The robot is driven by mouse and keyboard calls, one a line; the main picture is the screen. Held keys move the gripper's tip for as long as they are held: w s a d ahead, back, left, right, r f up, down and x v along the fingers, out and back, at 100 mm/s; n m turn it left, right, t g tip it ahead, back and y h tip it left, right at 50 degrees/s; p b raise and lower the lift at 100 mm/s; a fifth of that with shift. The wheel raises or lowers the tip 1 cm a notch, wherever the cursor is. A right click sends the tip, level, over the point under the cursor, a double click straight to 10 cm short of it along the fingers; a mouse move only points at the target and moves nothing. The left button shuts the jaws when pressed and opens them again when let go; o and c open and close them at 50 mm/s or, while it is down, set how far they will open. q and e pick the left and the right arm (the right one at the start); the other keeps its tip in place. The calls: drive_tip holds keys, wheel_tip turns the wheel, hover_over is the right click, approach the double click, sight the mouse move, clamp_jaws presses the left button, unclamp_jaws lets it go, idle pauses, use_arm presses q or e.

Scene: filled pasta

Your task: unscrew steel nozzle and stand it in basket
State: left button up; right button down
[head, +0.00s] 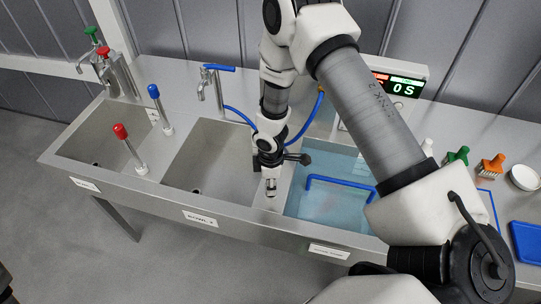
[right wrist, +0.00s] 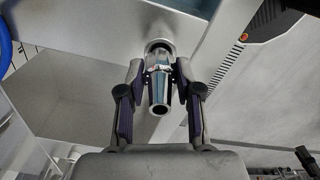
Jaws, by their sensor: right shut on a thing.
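My right gripper (head: 269,180) is over the strip between the middle basin and the water-filled basin. It is shut on the steel nozzle (right wrist: 159,85), a short shiny tube with its open end toward the right wrist camera. Its two dark-padded fingers (right wrist: 158,95) press the nozzle from both sides. The nozzle's far end meets a dark round part; I cannot tell whether they are still joined. In the head view the nozzle (head: 271,188) shows small below the gripper. A blue handle or rim (head: 340,181), possibly the basket's, shows in the water-filled basin. My left gripper is out of view.
The steel counter has two empty basins (head: 105,135) (head: 208,165) on the left. Red-topped (head: 127,138) and blue-topped (head: 158,105) rods, a tap (head: 212,85) and a blue hose (head: 240,116) stand nearby. Brushes (head: 490,168) and a blue tray (head: 526,242) are at right.

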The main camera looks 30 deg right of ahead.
drive_tip(key=shift+r, duration=0.2)
idle(0.3)
drive_tip(key=shift+r+p, duration=1.65)
drive_tip(key=shift+r, duration=0.4)
drive_tip(key=shift+s, duration=0.1)
